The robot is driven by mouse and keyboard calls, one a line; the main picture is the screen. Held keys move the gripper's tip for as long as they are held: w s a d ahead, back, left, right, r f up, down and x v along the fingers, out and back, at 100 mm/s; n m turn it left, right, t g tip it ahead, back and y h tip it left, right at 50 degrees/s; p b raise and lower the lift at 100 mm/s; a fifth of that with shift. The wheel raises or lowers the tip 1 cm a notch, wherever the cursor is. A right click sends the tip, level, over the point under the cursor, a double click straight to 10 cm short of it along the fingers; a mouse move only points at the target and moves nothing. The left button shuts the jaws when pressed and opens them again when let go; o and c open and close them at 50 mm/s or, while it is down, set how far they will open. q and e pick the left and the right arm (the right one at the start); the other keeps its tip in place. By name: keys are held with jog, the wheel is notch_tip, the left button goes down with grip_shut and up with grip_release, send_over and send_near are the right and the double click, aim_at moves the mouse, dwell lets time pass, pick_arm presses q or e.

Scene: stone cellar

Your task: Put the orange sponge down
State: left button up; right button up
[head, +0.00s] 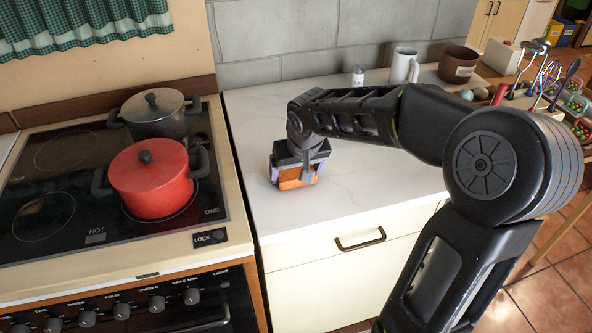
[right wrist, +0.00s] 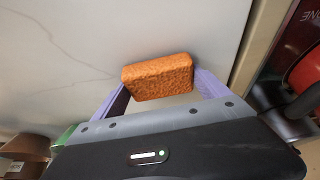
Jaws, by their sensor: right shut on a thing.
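The orange sponge (head: 293,179) is between the fingers of my right gripper (head: 296,178), at the left part of the white counter (head: 385,205). In the right wrist view the sponge (right wrist: 158,77) sits between the two purple fingers of the right gripper (right wrist: 160,92), which is shut on it. The gripper points down at the counter. I cannot tell whether the sponge touches the surface. My left gripper is not in view.
A stove with a red pot (head: 151,178) and a steel pot (head: 158,112) stands left of the counter. A white mug (head: 404,66), a small jar (head: 358,76) and a brown pot (head: 458,64) stand at the back. The counter's front middle is clear.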

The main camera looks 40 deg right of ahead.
jog(key=shift+f, duration=0.2)
jog(key=o, duration=1.3)
jog(key=shift+r, duration=0.1)
jog(key=shift+r, duration=0.1)
jog(key=shift+r, duration=0.2)
jog(key=v, duration=1.1)
jog(key=shift+s+r+b, duration=0.25)
jog(key=shift+r+b, duration=0.05)
jog(key=shift+a, duration=0.1)
